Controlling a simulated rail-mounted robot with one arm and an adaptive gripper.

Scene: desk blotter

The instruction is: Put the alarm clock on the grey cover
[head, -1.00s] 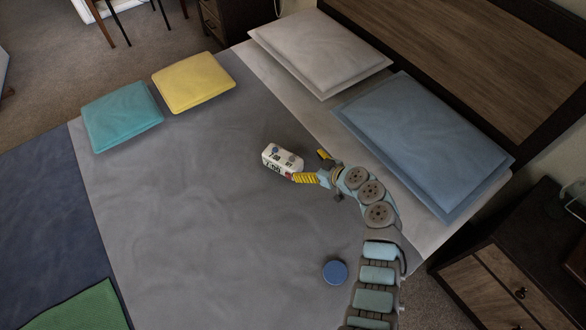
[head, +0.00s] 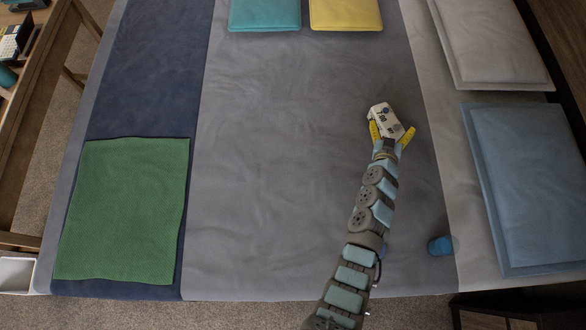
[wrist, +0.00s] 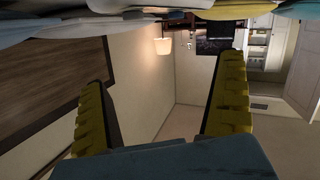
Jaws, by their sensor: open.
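The alarm clock (head: 384,120) is a small white block with dark digits and buttons on its face. In the head view it is over the right part of the grey cover (head: 290,170) and looks tilted. I cannot tell if it rests flat on the cover. My gripper (head: 392,130) is open just below the clock in the picture, a yellow finger to each side of its near end. In the wrist view my gripper (wrist: 165,80) shows both yellow fingers wide apart, with no clock between them.
A blue round object (head: 440,246) stands right of my arm. A green cloth (head: 125,210) lies on the dark blue strip (head: 135,90) at left. Teal (head: 265,12) and yellow (head: 345,12) cushions are at the top; blue (head: 530,185) and pale (head: 490,45) pillows at right. The cover's middle is clear.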

